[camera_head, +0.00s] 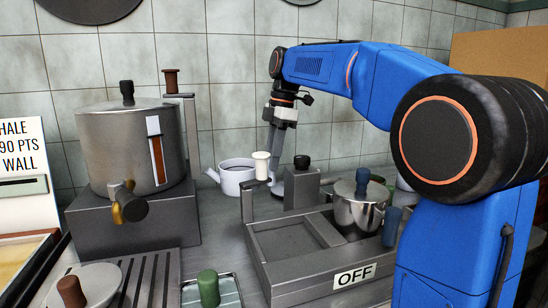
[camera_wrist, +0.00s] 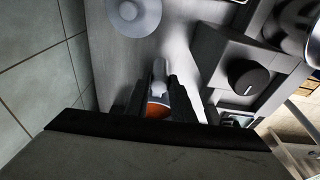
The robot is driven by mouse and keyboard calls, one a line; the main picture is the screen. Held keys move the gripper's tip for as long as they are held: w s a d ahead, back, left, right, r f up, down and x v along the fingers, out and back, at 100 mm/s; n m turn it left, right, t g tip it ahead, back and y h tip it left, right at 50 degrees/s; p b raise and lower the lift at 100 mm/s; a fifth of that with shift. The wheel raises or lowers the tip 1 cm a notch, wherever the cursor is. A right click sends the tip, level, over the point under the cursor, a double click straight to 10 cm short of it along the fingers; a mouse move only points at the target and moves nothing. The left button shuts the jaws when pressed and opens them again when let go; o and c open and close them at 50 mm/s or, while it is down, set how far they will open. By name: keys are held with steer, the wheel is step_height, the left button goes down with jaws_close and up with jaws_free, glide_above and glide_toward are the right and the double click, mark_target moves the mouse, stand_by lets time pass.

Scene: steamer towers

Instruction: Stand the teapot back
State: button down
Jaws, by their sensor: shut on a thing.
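The teapot (camera_head: 235,176), a pale pot with a dark rim and a spout on its left, is at the back of the counter near the tiled wall. It looks upright; I cannot tell whether its base touches the counter. My gripper (camera_head: 273,155) points down at its right side, shut on it, apparently at the handle. In the wrist view my fingers (camera_wrist: 158,100) close around a pale piece with an orange patch; the teapot's body is not clear there.
A block with a black knob (camera_head: 302,162) stands close right of my gripper, and also shows in the wrist view (camera_wrist: 248,78). A steel lidded pot (camera_head: 358,212) is further right. A large steel urn (camera_head: 130,150) stands left. A pale round thing (camera_wrist: 133,28) lies beyond my fingers.

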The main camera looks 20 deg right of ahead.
mark_target(273, 177)
steer(key=shift+f, duration=0.1)
steer(key=shift+f, duration=3.35)
steer(key=c, duration=1.4)
jaws_free()
steer(key=shift+c, duration=0.2)
steer(key=shift+d, duration=0.1)
steer(key=d+r, duration=0.3)
steer(key=r, duration=1.4)
steer(key=shift+w+d, duration=0.1)
